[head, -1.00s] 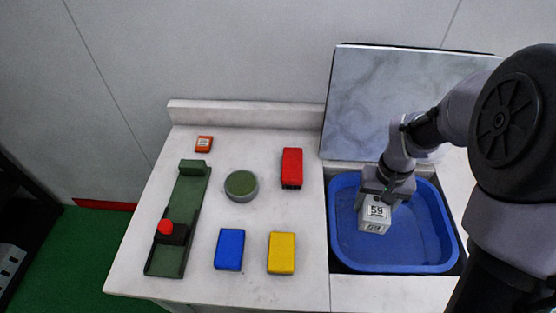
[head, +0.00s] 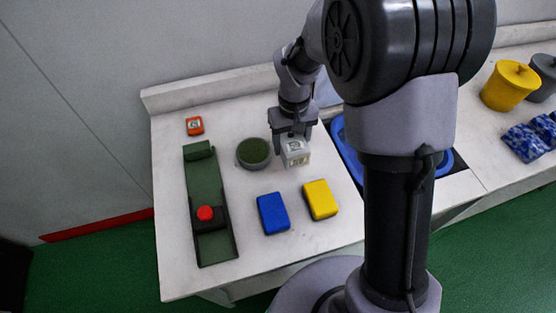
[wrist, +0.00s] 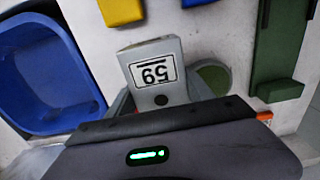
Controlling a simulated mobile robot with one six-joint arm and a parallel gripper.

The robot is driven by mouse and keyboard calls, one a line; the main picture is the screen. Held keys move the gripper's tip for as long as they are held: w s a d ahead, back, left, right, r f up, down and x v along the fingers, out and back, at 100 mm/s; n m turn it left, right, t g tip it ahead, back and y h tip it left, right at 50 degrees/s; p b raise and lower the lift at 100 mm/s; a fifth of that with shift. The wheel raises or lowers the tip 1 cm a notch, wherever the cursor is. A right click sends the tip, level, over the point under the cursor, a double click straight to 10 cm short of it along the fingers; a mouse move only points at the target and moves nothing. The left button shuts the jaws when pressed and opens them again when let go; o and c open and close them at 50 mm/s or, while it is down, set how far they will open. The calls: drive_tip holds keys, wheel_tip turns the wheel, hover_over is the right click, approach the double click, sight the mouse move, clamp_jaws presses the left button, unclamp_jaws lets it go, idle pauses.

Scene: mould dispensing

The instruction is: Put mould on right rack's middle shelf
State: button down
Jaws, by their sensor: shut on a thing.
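The mould (head: 296,153) is a small pale grey block with a black-framed label. In the wrist view the label on the mould (wrist: 155,73) reads 59, upside down. My gripper (head: 292,137) is shut on the mould and holds it over the white counter, just right of the round green-topped disc (head: 254,152). The fingertips are mostly hidden in the wrist view. I cannot tell how high the mould is above the counter. No rack shows in either view.
A green board (head: 209,226) with a red button, a blue block (head: 272,213), a yellow block (head: 320,199) and a small orange box (head: 194,126) lie on the counter (head: 172,277). My arm partly hides the blue basin (head: 349,153). A yellow pot (head: 508,86) stands far right.

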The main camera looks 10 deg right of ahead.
wheel_tip(320, 180, down, 8)
drive_tip(key=b, duration=0.2)
drive_tip(key=shift+r+b, duration=0.15)
drive_tip(key=shift+b, duration=0.2)
drive_tip(key=shift+a+r, duration=0.1)
drive_tip(key=shift+r, duration=0.1)
drive_tip(key=shift+f, duration=0.1)
drive_tip(key=shift+c, duration=2)
unclamp_jaws()
drive_tip(key=shift+f, duration=0.1)
